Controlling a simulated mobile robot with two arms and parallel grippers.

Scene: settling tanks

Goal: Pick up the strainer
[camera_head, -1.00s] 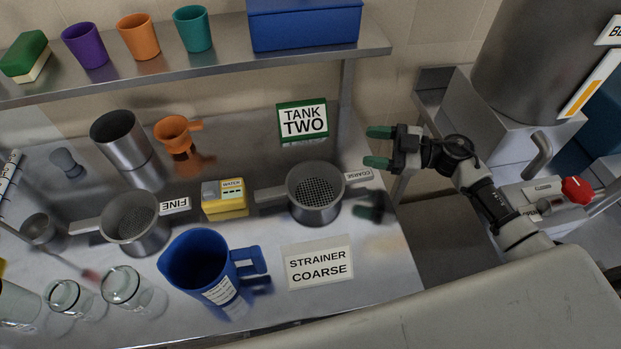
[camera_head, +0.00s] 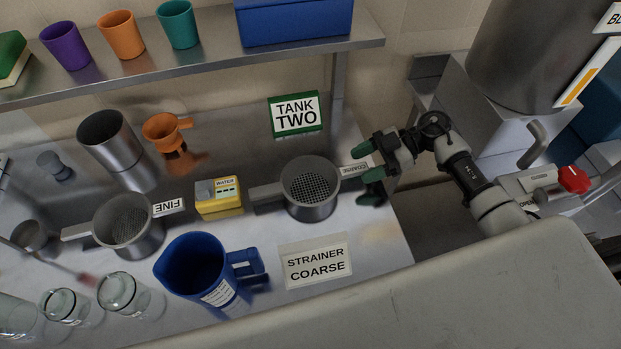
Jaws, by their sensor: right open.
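The coarse strainer (camera_head: 311,188) is a grey metal pot with a mesh bottom, standing upright on the steel bench. Its labelled handle, marked COARSE, points right toward my right gripper (camera_head: 366,163). That gripper is open, with green fingertips at the handle's end, one above it and one below it. I cannot tell whether they touch it. A second strainer, labelled FINE (camera_head: 129,225), stands at the left of the bench. A card reading STRAINER COARSE (camera_head: 316,262) lies in front of the coarse one. My left gripper is not in view.
A blue jug (camera_head: 193,262) and a yellow box (camera_head: 218,206) stand left of the coarse strainer. Glass jars (camera_head: 117,291) are at front left. A TANK TWO sign (camera_head: 296,114) is behind. A shelf (camera_head: 220,52) with cups runs above the bench.

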